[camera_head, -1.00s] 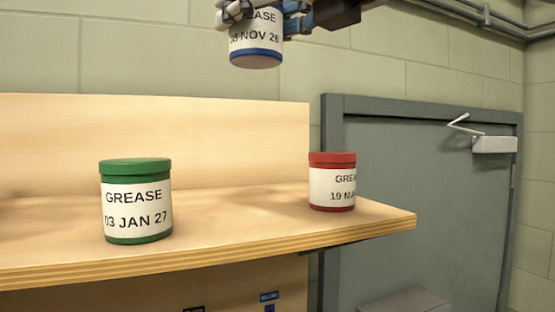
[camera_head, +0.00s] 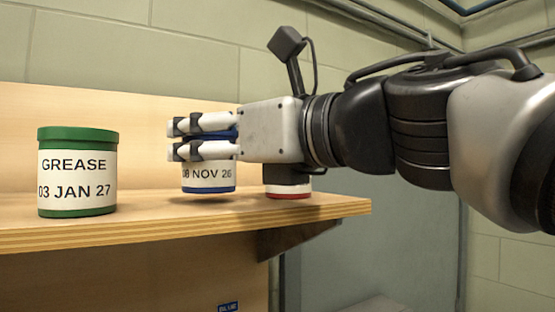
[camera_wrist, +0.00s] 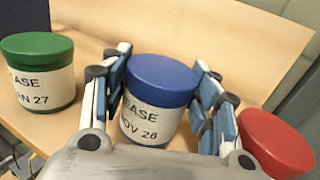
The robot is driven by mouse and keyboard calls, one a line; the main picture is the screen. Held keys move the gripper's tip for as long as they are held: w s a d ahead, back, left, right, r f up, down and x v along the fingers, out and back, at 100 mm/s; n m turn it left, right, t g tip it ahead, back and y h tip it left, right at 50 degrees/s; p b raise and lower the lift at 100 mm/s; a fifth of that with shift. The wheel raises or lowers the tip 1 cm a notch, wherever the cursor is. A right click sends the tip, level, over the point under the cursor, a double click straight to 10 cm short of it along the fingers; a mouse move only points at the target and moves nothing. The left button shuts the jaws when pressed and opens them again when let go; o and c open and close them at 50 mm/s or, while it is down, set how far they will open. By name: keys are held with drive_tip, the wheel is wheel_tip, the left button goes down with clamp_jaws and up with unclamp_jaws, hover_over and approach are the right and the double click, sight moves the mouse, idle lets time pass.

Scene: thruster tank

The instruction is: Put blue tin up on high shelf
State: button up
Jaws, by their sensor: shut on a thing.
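The blue tin (camera_head: 208,178), labelled 08 NOV 26, is held upright between the fingers of my gripper (camera_head: 203,137). The wrist view shows its blue lid (camera_wrist: 163,80) with a finger on each side. The tin is over the wooden high shelf (camera_head: 230,228), between the green tin (camera_head: 77,172) and the red tin (camera_head: 288,191). A shadow lies on the shelf under it. Its base looks at or just above the board; I cannot tell whether it touches. My gripper hides its upper part in the head view.
The green tin stands to the left with a clear gap. The red tin is close on the right, mostly hidden by my gripper in the head view; its lid (camera_wrist: 277,142) shows in the wrist view. A wooden back panel (camera_head: 140,110) stands behind. A grey door is beyond the shelf's right end.

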drive_tip(key=shift+f, duration=0.55)
drive_tip(key=o, duration=1.2)
drive_tip(key=shift+f, duration=0.15)
